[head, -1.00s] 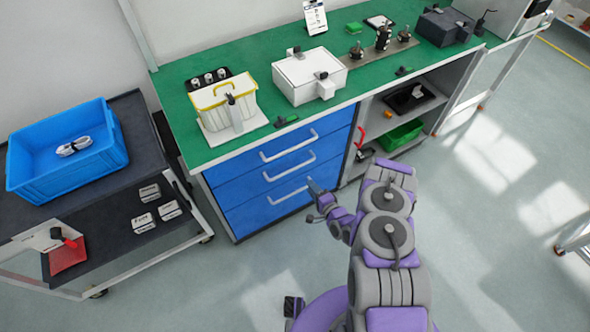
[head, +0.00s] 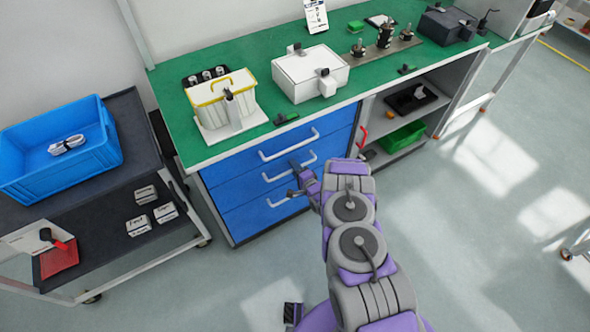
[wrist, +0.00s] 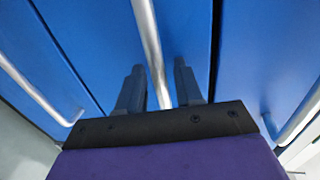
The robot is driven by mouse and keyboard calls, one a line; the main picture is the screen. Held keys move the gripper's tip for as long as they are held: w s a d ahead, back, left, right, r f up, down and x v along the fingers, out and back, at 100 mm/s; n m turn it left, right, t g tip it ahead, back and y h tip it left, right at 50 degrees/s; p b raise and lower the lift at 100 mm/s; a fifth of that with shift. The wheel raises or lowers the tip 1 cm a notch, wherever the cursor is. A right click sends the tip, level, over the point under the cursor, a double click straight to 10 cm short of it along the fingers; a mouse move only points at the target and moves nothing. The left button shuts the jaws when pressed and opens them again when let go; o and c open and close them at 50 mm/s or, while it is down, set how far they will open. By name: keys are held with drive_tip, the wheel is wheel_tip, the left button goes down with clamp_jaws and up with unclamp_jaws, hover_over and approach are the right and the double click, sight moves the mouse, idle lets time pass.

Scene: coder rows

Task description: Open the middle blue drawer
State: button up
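The middle blue drawer (head: 238,194) is shut, flush with the drawers above and below it. Its silver bar handle (head: 277,177) runs across its front. My gripper (head: 295,178) is in front of this drawer, close to the right part of the handle. In the wrist view my gripper (wrist: 160,85) is open, with one finger on each side of the handle bar (wrist: 150,45). The bar runs between the fingers, with a gap showing on both sides. The exact depth of the fingers around the bar cannot be told.
The top drawer's handle (head: 288,146) and bottom drawer's handle (head: 288,196) are close by. A green-topped bench (head: 185,135) is above the drawers. A dark cart (head: 150,165) with a blue crate (head: 100,160) stands left. Open shelves hold a green bin (head: 403,137).

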clamp_jaws()
idle(0.5)
drive_tip(key=shift+s+d+f, duration=0.1)
